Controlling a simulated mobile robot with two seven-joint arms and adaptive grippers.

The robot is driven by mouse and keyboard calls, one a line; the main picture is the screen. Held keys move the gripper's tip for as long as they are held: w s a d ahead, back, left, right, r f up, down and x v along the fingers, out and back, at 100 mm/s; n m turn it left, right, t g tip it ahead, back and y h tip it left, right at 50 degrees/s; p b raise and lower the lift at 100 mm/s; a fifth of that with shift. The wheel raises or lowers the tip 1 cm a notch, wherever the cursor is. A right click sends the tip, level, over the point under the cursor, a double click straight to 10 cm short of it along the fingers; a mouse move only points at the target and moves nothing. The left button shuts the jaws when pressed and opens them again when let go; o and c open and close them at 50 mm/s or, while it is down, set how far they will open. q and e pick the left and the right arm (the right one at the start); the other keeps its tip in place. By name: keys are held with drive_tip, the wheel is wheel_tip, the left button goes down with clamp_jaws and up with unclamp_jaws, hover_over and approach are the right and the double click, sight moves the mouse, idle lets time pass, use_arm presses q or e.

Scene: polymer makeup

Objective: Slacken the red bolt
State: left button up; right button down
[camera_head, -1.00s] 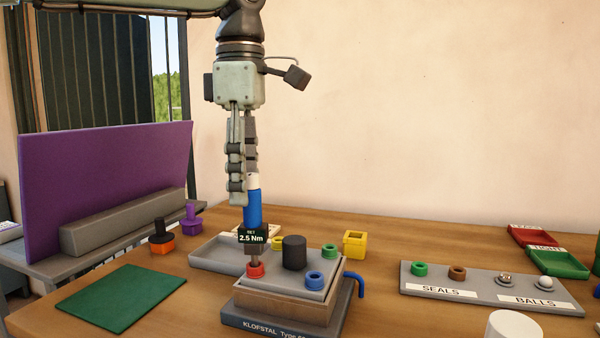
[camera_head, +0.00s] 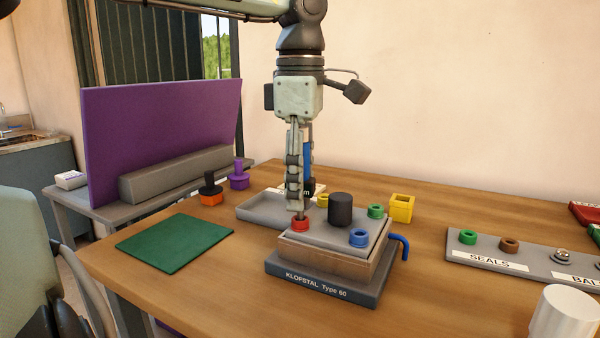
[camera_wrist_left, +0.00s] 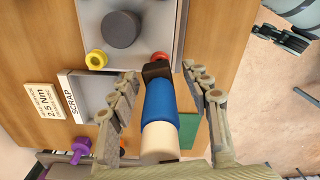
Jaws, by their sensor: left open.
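The red bolt (camera_head: 300,223) sits at the near left corner of the grey lid on the KLOFSTAL unit (camera_head: 322,279). A blue-handled torque driver (camera_head: 308,150) stands upright over it, partly hidden by my fingers; it also shows in the wrist view (camera_wrist_left: 160,101). The red bolt's edge (camera_wrist_left: 161,57) shows beyond the driver's dark collar. My left gripper (camera_head: 300,206) points down, with open fingers on either side of the driver; gaps show between the fingers and the handle in the wrist view. My right gripper (camera_wrist_left: 284,40) seems to show at that view's upper right, its jaws unclear.
Yellow (camera_wrist_left: 96,60), green (camera_head: 376,211) and blue (camera_head: 359,237) bolts and a black knob (camera_head: 340,209) stand on the lid. A grey tray (camera_head: 262,214) lies behind left, a green mat (camera_head: 174,243) left, a SEALS/BALLS rack (camera_head: 520,262) right.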

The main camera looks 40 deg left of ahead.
sight(301, 156)
use_arm(q)
drive_tip(key=shift+c, duration=0.4)
clamp_jaws()
drive_tip(key=shift+r+p, duration=0.65)
drive_tip(key=shift+r, duration=0.05)
drive_tip(key=shift+r+p, duration=1)
drive_tip(key=shift+r, duration=0.4)
